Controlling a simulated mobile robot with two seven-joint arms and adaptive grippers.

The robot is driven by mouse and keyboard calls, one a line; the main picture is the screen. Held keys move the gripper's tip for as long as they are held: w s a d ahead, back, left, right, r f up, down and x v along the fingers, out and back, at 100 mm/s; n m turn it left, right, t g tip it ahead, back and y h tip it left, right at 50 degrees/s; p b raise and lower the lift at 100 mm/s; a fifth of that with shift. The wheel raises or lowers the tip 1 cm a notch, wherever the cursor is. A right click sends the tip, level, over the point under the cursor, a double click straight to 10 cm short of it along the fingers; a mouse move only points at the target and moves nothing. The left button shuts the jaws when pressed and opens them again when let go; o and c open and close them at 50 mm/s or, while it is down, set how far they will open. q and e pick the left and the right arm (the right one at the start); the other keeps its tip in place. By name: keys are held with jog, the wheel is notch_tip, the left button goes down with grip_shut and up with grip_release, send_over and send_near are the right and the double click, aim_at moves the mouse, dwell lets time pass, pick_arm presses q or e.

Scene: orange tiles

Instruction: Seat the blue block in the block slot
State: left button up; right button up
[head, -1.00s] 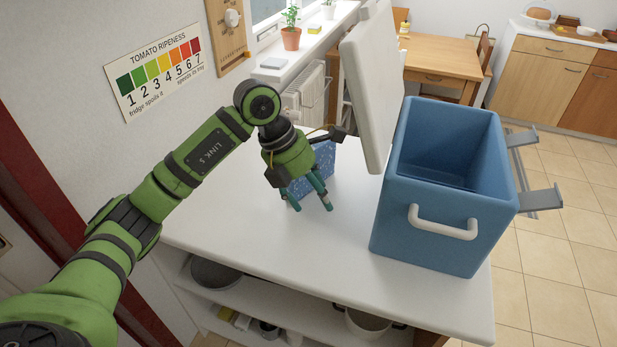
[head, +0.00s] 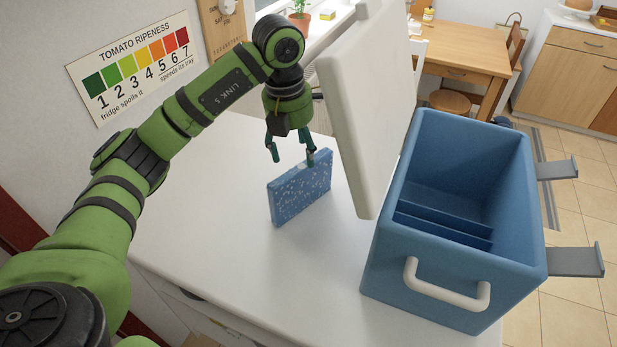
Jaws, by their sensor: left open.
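The blue block (head: 300,194) is a flat, speckled slab standing on edge on the white counter. My left gripper (head: 291,157) is open just above it, pointing down, with its fingertips near the block's top edge. I cannot tell whether a finger touches it. A blue cooler box (head: 420,277) with a white handle stands open to the right. Inside it, low dividers (head: 442,222) form a narrow slot along the near side. The white lid (head: 372,100) stands upright between the block and the box. My right gripper is not in view.
The counter (head: 210,225) is clear to the left of and in front of the block. Grey brackets (head: 575,262) stick out at the box's right side. A wooden table (head: 465,60) and stool stand behind. A tomato ripeness chart (head: 135,65) hangs on the wall.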

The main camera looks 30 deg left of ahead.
aim_at(299, 165)
pick_arm(q)
jog(key=f+p, duration=0.2)
jog(key=shift+s+d+f, duration=0.15)
jog(key=shift+d+f, duration=0.05)
jog(key=shift+f, duration=0.1)
jog(key=shift+w+f, duration=0.2)
jog(key=shift+f, duration=0.4)
jog(key=shift+w+f, duration=0.2)
jog(key=shift+f, duration=0.35)
jog(key=shift+w+f, duration=0.1)
jog(key=shift+f, duration=0.15)
grip_shut()
jog(key=shift+r, duration=0.1)
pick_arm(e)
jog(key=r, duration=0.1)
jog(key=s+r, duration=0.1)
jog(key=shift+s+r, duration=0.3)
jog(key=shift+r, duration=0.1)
